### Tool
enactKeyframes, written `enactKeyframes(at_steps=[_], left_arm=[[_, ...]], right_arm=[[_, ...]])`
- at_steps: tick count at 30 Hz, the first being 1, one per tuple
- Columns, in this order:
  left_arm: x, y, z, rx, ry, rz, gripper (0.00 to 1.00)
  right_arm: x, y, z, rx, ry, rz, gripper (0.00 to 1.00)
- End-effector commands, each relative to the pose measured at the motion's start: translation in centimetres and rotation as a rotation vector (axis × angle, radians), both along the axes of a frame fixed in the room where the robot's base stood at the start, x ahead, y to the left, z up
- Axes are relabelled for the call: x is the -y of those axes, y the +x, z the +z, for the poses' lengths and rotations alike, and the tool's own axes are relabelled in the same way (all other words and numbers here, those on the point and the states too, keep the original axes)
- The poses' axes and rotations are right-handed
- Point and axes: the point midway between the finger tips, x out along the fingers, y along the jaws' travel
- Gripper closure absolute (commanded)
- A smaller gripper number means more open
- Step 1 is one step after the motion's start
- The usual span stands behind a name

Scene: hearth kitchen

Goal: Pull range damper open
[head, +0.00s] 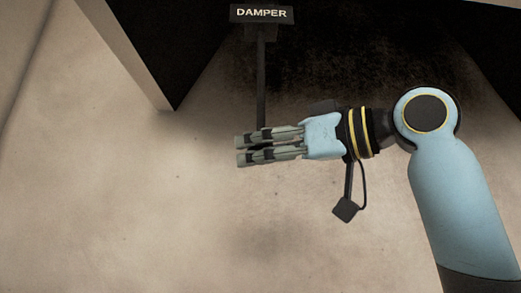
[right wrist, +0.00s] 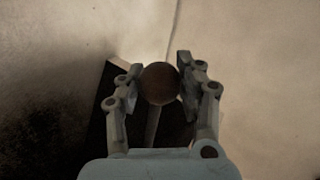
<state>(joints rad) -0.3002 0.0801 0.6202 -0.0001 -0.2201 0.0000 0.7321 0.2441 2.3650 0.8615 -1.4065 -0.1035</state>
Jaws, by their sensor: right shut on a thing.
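The damper shows in the head view as a dark sign (head: 262,14) reading "DAMPER" with a thin dark rod (head: 261,75) hanging below it. My right gripper (head: 240,150) lies across the rod's lower end, with its fingers pointing left. In the right wrist view, a round brown knob (right wrist: 160,83) on the rod (right wrist: 152,125) sits between the two fingers of my right gripper (right wrist: 160,80), which is shut on it. In the head view the fingers hide the knob. My left gripper is in neither view.
A dark recess with sooty back (head: 350,50) lies behind the rod at the top. A pale wall edge (head: 150,85) stands left of the sign. The pale stone surface (head: 130,220) at lower left is bare.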

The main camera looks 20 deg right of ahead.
Motion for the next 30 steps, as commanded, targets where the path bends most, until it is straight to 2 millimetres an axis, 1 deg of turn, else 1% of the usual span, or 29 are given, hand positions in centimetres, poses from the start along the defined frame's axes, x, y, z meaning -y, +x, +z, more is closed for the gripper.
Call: enactKeyframes(at_steps=[5, 7, 8, 12, 16, 19, 27, 28, 30], left_arm=[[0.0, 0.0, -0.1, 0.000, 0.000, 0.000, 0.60], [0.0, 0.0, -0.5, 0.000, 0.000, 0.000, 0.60], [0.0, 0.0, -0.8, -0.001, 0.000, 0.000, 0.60], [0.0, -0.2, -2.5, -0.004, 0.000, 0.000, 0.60], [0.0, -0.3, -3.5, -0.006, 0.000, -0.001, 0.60], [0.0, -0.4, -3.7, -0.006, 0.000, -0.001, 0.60], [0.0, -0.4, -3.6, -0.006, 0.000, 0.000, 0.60], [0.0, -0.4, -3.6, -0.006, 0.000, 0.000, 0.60], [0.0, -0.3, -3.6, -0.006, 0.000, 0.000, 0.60]], right_arm=[[0.0, 0.0, -0.1, 0.000, 0.000, -0.001, 1.00], [0.0, 0.0, -0.9, -0.001, -0.001, -0.001, 1.00], [0.0, 0.0, -1.5, -0.003, -0.001, -0.001, 1.00], [0.0, 0.0, -4.9, -0.005, -0.002, 0.000, 1.00], [0.0, 0.0, -7.1, -0.005, -0.002, -0.001, 1.00], [0.0, 0.0, -7.6, -0.003, -0.001, -0.001, 1.00], [0.0, 0.0, -7.7, -0.008, -0.005, 0.001, 1.00], [0.0, 0.0, -7.8, -0.009, -0.004, 0.001, 0.65], [0.0, 0.0, -7.8, -0.010, -0.004, 0.001, 0.56]])
